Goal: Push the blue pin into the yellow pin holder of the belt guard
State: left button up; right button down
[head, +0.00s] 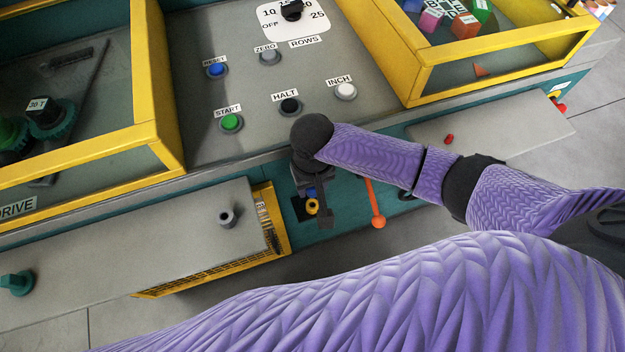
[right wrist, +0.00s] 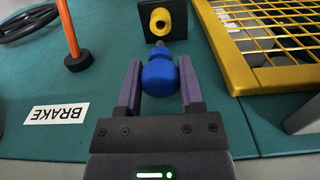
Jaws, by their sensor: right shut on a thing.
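My right gripper (head: 314,207) is shut on the blue pin (right wrist: 160,76), which sits between its two fingers in the right wrist view. The pin's blue head faces me and its grey tip points at the yellow pin holder (right wrist: 160,20). The holder is a yellow ring on a black plate, and the tip appears just short of it. In the head view the yellow holder (head: 312,206) shows beside the gripper, with a bit of the blue pin (head: 311,191) above it. My left gripper is not in view.
A yellow mesh guard (right wrist: 242,45) stands right of the holder in the right wrist view. An orange-knobbed lever (head: 378,221) is close to the gripper's right. A BRAKE label (right wrist: 59,112) lies on the teal panel. The button console (head: 250,75) is above.

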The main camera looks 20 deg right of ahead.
aim_at(313, 196)
jog(key=shift+f+b, duration=0.55)
jog(key=shift+f, duration=0.9)
jog(key=shift+f, duration=0.9)
jog(key=shift+f, duration=0.15)
jog(key=shift+f, duration=0.6)
jog(key=shift+c, duration=0.7)
grip_release()
notch_tip(313, 196, up, 10)
jog(key=p, duration=0.5)
